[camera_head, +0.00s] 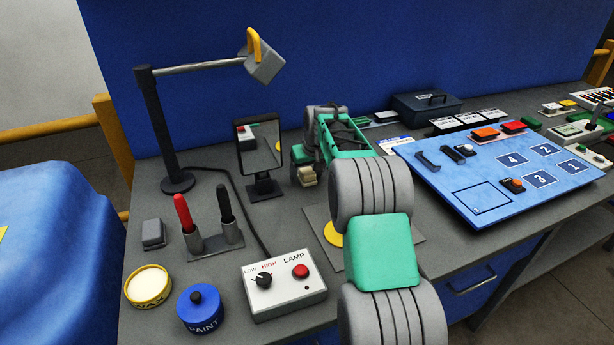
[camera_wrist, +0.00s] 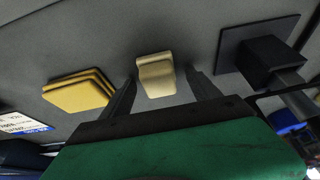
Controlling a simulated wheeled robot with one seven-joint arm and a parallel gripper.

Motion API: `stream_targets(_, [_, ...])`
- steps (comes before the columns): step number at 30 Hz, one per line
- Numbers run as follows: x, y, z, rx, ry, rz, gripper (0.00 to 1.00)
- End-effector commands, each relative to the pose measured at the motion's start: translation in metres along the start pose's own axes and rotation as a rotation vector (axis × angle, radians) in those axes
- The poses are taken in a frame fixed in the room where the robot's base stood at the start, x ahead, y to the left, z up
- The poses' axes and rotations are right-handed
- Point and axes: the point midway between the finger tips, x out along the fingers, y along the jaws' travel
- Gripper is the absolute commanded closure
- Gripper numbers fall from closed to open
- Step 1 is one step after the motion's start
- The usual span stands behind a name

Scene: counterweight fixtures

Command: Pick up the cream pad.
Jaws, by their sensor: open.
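The cream pad (camera_wrist: 156,73) is a small, pale block with a curved top edge, in the upper middle of the wrist view. My gripper (camera_wrist: 161,77) is open, with one dark finger on each side of the pad. A gap shows between the pad and each finger. How far the fingertips stand above the counter is hard to tell. In the head view, my green gripper (camera_head: 303,160) points down just right of the mirror. A small cream block (camera_head: 307,177) shows at its tips, apparently the same pad, partly hidden by the gripper.
A mirror (camera_head: 259,148) on a dark stand is close beside my gripper; its square base (camera_wrist: 232,45) shows in the wrist view. A yellow stack (camera_wrist: 78,92) lies on the pad's other side. The lamp box (camera_head: 284,285) and pen holder (camera_head: 214,242) stand nearer the front.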

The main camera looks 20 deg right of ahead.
Motion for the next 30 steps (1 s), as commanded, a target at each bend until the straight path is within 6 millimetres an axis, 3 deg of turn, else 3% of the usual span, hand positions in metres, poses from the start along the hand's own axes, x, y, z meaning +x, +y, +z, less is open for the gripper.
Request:
stream_targets(5, [-0.0008, 0.0008, 0.0, 0.001, 0.001, 0.001, 0.36])
stream_targets(26, [-0.0012, 0.0011, 0.0, 0.002, 0.001, 0.001, 0.94])
stream_targets(30, [-0.0014, 0.0011, -0.0002, 0.002, 0.001, 0.001, 0.96])
